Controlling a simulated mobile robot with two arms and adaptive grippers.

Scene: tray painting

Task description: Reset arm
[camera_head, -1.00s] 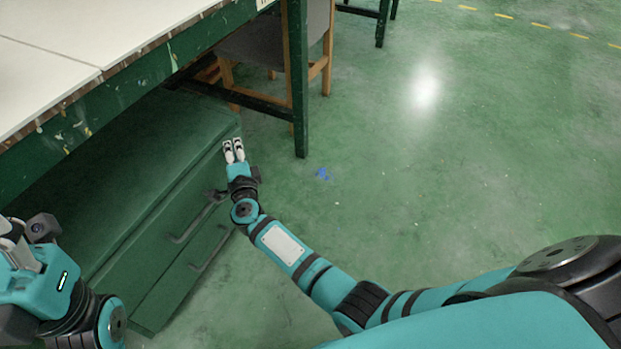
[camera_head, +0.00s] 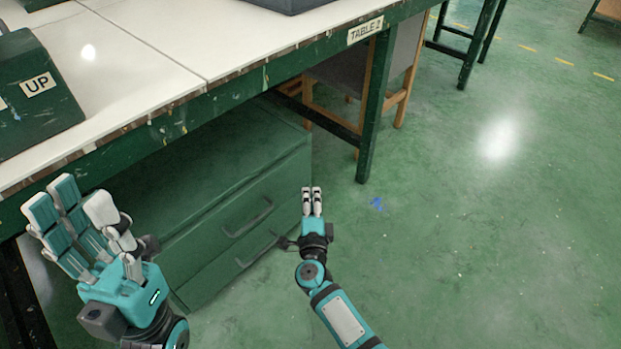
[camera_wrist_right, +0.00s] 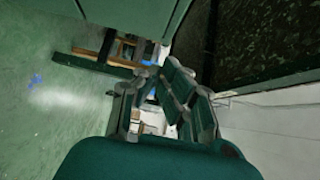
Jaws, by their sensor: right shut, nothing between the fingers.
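My left gripper (camera_head: 75,207) is at the left in the head view, in front of the table edge. Its fingers stand apart with their teal inner pads showing, and nothing is seen between them. My right gripper (camera_head: 312,196) is near the middle of the head view, just right of the green cabinet's front. Its fingers lie side by side, shut and empty, pointing away from me. In the right wrist view its fingers (camera_wrist_right: 165,95) show close up with no object held.
A white-topped table (camera_head: 150,45) with a green frame runs across the upper left. Under it stands a green cabinet (camera_head: 200,180) with drawer handles. A green box marked UP (camera_head: 35,110) sits on the table. A chair (camera_head: 345,80) is behind the table leg. Open floor (camera_head: 480,240) lies to the right.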

